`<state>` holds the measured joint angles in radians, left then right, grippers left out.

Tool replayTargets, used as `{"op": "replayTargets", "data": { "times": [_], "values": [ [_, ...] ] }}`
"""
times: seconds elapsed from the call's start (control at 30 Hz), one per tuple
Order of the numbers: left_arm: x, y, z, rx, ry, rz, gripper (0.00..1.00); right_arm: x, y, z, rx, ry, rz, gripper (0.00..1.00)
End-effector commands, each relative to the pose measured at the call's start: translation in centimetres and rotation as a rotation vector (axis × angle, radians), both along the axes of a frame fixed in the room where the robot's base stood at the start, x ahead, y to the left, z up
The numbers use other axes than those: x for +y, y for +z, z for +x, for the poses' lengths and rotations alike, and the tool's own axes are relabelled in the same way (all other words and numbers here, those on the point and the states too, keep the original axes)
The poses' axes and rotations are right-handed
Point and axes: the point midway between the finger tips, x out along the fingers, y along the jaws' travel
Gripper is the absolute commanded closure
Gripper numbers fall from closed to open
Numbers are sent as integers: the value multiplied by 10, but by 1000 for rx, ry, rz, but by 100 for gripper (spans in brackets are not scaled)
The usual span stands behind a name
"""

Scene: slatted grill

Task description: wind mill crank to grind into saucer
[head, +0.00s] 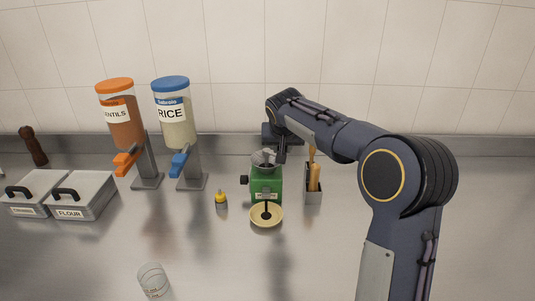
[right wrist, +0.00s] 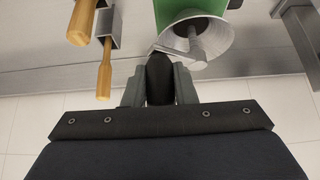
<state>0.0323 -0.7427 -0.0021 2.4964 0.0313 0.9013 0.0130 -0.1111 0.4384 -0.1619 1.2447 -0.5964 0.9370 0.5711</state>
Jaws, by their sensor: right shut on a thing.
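The green mill (head: 265,184) stands near the middle of the counter, with a grey metal hopper (head: 262,159) on top. The pale yellow saucer (head: 266,219) sits at its front, under a dark spout. My right gripper (head: 281,153) reaches in from above, beside the hopper, partly hidden by its own wrist. In the right wrist view the gripper (right wrist: 159,88) is shut on the dark crank knob (right wrist: 159,70), close to the hopper (right wrist: 215,40) and green mill body (right wrist: 185,10). The saucer is outside that view, and its contents are unclear. My left gripper is not in view.
A holder (head: 312,197) with wooden-handled tools stands close right of the mill. Lentils (head: 121,120) and rice (head: 175,115) dispensers, lidded bins (head: 84,197) and a glass jar (head: 153,280) stand further left. The front-middle counter is clear.

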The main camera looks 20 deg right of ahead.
Motion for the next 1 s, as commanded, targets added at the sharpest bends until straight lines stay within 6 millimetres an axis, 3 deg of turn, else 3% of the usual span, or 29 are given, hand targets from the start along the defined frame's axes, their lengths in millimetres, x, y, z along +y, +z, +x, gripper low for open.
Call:
{"op": "replayTargets", "data": {
  "times": [0.03, 0.33, 1.0],
  "values": [
    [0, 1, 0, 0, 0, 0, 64, 10, 4, 5, -17, 20, 9, 99],
    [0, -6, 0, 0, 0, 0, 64, 21, 4, 1, -19, 21, 8, 99],
    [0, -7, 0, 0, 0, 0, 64, 28, 6, 0, -21, 12, 2, 99]
  ]
}}
